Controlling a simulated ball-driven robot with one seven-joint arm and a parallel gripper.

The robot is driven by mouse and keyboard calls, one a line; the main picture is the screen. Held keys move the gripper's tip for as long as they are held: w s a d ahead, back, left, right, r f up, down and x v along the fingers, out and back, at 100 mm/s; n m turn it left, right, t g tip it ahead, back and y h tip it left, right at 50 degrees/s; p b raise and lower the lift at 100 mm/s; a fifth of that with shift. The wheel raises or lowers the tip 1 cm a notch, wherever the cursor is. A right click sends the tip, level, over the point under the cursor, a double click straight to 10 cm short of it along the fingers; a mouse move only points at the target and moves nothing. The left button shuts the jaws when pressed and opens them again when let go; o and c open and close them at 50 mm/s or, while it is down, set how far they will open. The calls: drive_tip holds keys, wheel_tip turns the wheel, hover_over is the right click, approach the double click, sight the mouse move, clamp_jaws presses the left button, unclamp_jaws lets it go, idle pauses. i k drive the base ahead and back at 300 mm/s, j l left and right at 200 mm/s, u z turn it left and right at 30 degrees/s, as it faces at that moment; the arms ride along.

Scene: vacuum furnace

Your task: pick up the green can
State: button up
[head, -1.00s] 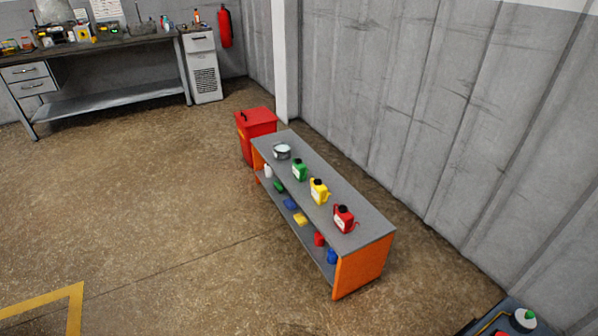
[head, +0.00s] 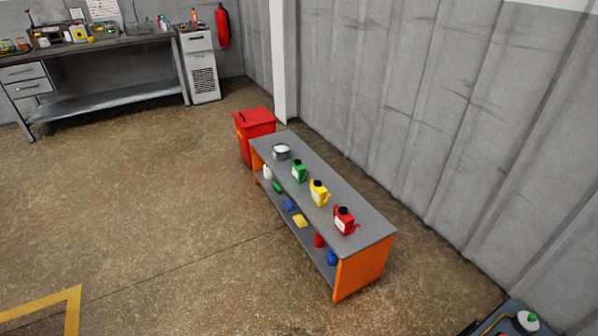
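The green can (head: 299,172) stands upright on the grey top of a low orange-sided bench (head: 362,229), in the head view. It has a dark cap and a pale label. It stands between a round metal tin (head: 281,152) behind it and a yellow can (head: 319,193) in front of it. A red can (head: 344,220) stands nearer the front end of the bench. My gripper is not in view.
The bench's lower shelf holds several small coloured items. A red bin (head: 255,136) stands behind it, and a concrete wall (head: 430,120) runs along its right. A cart corner (head: 510,318) with a green-capped bottle shows at bottom right. The floor left of the bench is clear.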

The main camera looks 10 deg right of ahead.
sight(300, 172)
drive_tip(key=i+j+z, duration=0.3)
drive_tip(key=i+j, duration=1.05)
drive_tip(key=i, duration=0.45)
drive_tip(key=i+j+z, duration=0.3)
drive_tip(key=i+j, duration=1.3)
drive_tip(key=j, duration=0.2)
